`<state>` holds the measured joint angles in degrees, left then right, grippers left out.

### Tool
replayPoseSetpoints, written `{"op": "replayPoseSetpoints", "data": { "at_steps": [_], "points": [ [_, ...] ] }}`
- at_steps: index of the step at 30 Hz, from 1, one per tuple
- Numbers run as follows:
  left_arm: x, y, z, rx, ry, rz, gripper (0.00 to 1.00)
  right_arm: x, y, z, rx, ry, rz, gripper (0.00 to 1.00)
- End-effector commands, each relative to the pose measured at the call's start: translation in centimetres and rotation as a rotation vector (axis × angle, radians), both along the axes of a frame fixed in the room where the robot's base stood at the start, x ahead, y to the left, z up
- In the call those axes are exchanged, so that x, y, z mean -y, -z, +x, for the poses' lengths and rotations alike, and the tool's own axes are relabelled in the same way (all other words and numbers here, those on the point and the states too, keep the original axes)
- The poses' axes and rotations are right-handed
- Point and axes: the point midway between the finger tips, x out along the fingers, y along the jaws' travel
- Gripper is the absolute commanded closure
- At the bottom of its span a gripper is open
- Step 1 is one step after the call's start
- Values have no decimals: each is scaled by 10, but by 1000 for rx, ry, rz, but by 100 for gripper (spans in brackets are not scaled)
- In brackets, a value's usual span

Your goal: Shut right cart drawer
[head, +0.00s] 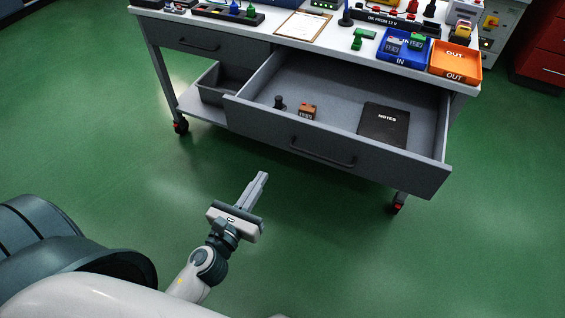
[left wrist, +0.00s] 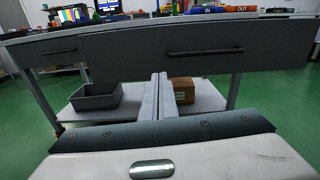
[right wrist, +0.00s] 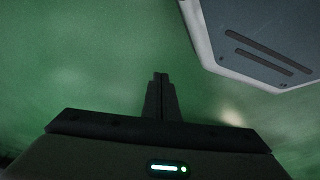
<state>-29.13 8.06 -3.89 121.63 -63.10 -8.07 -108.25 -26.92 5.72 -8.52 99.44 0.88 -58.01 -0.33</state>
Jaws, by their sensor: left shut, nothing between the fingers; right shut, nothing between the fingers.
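The right cart drawer (head: 335,159) is pulled well out of the cart in the head view. It holds a black notes book (head: 384,124), a small brown block (head: 308,111) and a small dark knob-like piece (head: 280,103). Its front bears a dark bar handle (left wrist: 205,52), which shows in the left wrist view. My left gripper (head: 262,176) is shut and empty, in front of the drawer and apart from it, below its handle in the picture. My right gripper (right wrist: 161,76) is shut and empty over green floor in the right wrist view; it is not seen in the head view.
The left cart drawer (head: 195,43) is shut. A grey bin (head: 213,84) and a cardboard box (left wrist: 182,90) stand on the lower shelf. The white top carries a blue IN tray (head: 404,60), an orange OUT tray (head: 455,76) and a clipboard (head: 303,25). Green floor before the cart is clear.

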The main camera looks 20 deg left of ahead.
Motion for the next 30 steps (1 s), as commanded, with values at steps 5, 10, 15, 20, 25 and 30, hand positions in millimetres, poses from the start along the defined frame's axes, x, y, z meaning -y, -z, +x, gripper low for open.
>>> {"op": "replayPoseSetpoints", "data": {
  "at_steps": [5, 10, 15, 20, 25, 30],
  "points": [
    [-1, -10, -1, 22, 0, 69, 100, 1, -2, -1, -7, 1, -2, 100],
    [-1, -10, -1, 21, 0, 67, 100, 1, -2, -1, -7, 1, -2, 100],
    [-1, -10, 1, 20, 0, 65, 100, 1, -1, -1, -7, 1, -2, 100],
    [-1, -11, 9, 22, 1, 63, 100, 2, 3, -3, -9, 1, -2, 100],
    [-1, -12, 27, 21, 1, 65, 100, 3, 15, -6, -12, 1, -3, 100],
    [-1, -12, 53, 22, 1, 64, 100, 5, 28, -11, -15, 2, -3, 100]
  ]
}}
